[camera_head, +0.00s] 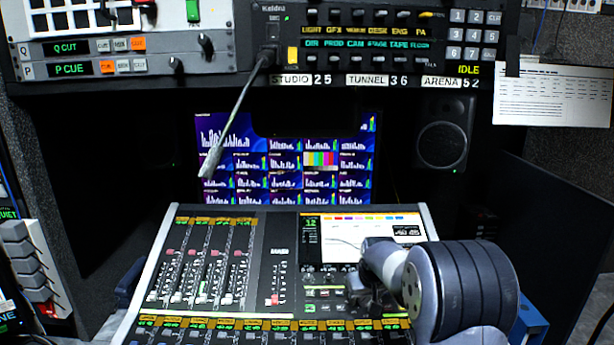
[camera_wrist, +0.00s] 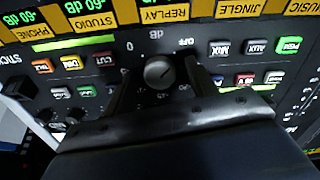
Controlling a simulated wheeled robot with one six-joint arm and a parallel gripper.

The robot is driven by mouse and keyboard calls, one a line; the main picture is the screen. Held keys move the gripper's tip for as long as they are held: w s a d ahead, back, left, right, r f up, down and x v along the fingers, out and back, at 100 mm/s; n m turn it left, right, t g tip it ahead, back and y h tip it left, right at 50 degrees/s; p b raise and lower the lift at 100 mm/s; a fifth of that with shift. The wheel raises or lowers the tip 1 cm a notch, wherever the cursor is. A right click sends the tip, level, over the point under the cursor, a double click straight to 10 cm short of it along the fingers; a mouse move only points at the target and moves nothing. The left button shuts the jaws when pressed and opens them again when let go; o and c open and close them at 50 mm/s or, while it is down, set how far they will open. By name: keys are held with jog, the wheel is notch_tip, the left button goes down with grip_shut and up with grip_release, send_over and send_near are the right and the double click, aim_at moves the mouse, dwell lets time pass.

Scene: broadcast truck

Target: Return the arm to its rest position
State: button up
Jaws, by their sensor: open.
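My arm reaches over the right part of the mixing console (camera_head: 150,262) in the head view. My gripper (camera_head: 364,300) shows there as a dark shape low over the panel, below the console's lit screen (camera_head: 345,238). In the wrist view my gripper (camera_wrist: 160,78) is open, with one dark finger on each side of a round grey knob (camera_wrist: 158,72) marked with a dB scale. I cannot tell whether the fingers touch the knob.
Small buttons, such as a lit green one (camera_wrist: 289,45), lie beside the fingers. Yellow labels (camera_wrist: 163,13) run along the panel. A gooseneck microphone (camera_head: 232,122) hangs over the console's left part. Monitors (camera_head: 290,160) and a speaker (camera_head: 442,145) stand behind, under an intercom panel (camera_head: 375,60).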

jog(key=shift+m, duration=0.5)
jog(key=shift+s, duration=0.1)
